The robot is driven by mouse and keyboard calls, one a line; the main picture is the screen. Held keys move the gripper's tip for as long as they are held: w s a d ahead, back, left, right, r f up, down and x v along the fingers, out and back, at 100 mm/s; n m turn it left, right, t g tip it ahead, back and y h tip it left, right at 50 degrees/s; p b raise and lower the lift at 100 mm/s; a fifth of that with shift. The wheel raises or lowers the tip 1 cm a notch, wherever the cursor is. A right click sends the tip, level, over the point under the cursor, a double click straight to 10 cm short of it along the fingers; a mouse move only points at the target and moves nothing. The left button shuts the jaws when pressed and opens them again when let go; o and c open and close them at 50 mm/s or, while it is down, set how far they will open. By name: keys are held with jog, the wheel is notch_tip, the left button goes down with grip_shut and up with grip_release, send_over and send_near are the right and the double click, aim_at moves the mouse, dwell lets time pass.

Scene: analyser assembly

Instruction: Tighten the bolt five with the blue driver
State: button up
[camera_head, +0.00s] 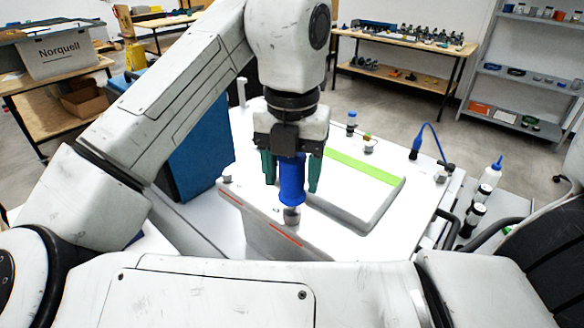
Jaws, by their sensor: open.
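The blue driver (292,172) stands upright between the two green fingers of my gripper (292,187). The fingers are open, one on each side of it, with a narrow gap visible on the left. The driver's lower end is at a grey bolt (292,215) near the front edge of the white analyser (262,222). I cannot tell whether the tip is seated on the bolt. Other bolts show at the left corner (226,179), the back (368,147) and the right (440,176). No numbers are readable, so I cannot tell which is bolt five.
A raised panel (352,195) with a green stripe lies right of the driver. A blue-topped piece (351,122) stands at the back, and a blue-cabled tool (416,146) at the right. Bottles (490,175) stand beyond the right edge. Black handles (445,235) border that side.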

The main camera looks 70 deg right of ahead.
jog(key=n+p, duration=0.1)
jog(key=n, duration=0.1)
jog(key=n+p, duration=0.1)
jog(key=n, duration=0.1)
jog(key=n+p, duration=0.1)
jog(key=n, duration=0.1)
jog(key=shift+r+n, duration=0.25)
jog(key=shift+n, duration=0.05)
jog(key=n+p, duration=0.3)
jog(key=n, duration=0.2)
jog(key=n+p, duration=0.2)
jog(key=n, duration=0.2)
jog(key=shift+p, duration=0.35)
jog(key=n+p, duration=0.2)
jog(key=n, duration=0.2)
jog(key=shift+n, duration=0.3)
jog(key=shift+n+p, duration=0.8)
jog(key=shift+n, duration=0.3)
jog(key=shift+f+n, duration=0.25)
jog(key=shift+n, duration=0.15)
grip_shut()
